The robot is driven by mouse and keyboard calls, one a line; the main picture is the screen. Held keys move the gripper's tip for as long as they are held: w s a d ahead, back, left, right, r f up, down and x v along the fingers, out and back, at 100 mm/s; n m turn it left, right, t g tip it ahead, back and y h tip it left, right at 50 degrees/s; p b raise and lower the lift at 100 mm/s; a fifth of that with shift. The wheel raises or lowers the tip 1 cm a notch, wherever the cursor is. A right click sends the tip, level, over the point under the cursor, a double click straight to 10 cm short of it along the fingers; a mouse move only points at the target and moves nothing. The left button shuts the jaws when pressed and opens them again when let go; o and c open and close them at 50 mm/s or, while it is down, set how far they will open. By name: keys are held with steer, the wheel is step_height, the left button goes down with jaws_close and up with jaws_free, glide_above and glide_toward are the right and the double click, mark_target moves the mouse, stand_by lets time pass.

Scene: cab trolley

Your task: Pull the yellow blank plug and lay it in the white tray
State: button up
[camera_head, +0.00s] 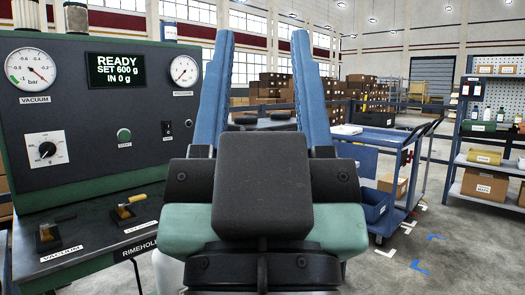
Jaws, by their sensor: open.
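My gripper (263,42) fills the middle of the view. Its two long blue fingers stand apart, with nothing seen between them, and point away toward the hall. I cannot make out the yellow blank plug; it may be hidden behind my gripper. A small flat white thing (346,130) lies on top of the blue trolley (384,135), right of my fingers. It may be the white tray, but it is too small to be sure.
A dark console (92,110) with gauges and a READY display stands close on the left. Two levers, one with a yellow handle (122,211), sit on its bench. A blue bin (376,207) is on the trolley's lower part. Shelving (488,135) stands right; open floor lies between.

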step_height(320, 180, up, 31)
steer(key=p, duration=2.8)
steer(key=shift+r+p, duration=0.15)
steer(key=shift+p, duration=0.2)
